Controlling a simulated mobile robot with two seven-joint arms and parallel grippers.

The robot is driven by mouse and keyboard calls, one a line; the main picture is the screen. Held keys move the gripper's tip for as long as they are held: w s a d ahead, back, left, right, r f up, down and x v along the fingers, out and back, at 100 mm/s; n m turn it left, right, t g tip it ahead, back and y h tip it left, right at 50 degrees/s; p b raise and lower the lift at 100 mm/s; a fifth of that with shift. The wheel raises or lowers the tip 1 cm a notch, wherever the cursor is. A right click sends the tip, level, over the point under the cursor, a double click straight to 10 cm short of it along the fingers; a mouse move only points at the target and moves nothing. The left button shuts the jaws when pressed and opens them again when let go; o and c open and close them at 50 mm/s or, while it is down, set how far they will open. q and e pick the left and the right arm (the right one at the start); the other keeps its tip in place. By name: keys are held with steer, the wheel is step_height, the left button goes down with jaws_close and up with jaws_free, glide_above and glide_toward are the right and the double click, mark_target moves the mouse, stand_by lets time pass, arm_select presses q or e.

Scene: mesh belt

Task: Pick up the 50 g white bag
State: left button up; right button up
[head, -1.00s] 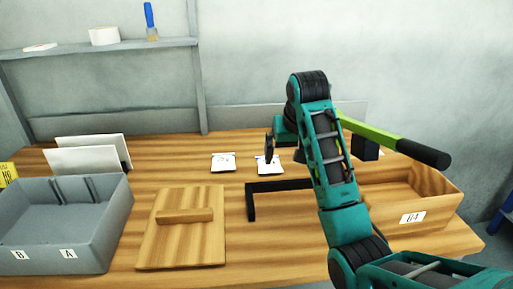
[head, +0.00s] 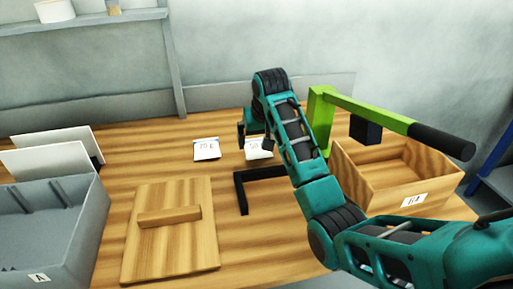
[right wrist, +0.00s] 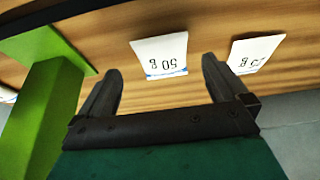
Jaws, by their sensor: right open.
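The 50 g white bag (head: 260,150) lies flat on the wooden bench, partly hidden by my right gripper in the head view. It also shows in the right wrist view (right wrist: 160,53), its label upside down, beyond and between the fingertips. A 25 g white bag (head: 206,150) lies to its left; it is at the upper right in the right wrist view (right wrist: 255,53). My right gripper (head: 243,134) is open and empty near the 50 g bag, with its fingers (right wrist: 162,66) apart. My left gripper is not in view.
A green stand (head: 319,125) with a black-ended arm rises right of my right arm. A wooden box (head: 415,197), a black bracket (head: 241,190), a wooden board (head: 170,250) and a grey bin (head: 85,235) stand around. Bare bench lies left of the bags.

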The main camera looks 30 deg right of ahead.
mark_target(258, 149)
steer(key=x, duration=0.5)
steer(key=shift+a, duration=0.1)
steer(key=shift+c, duration=0.3)
steer(key=c, duration=1)
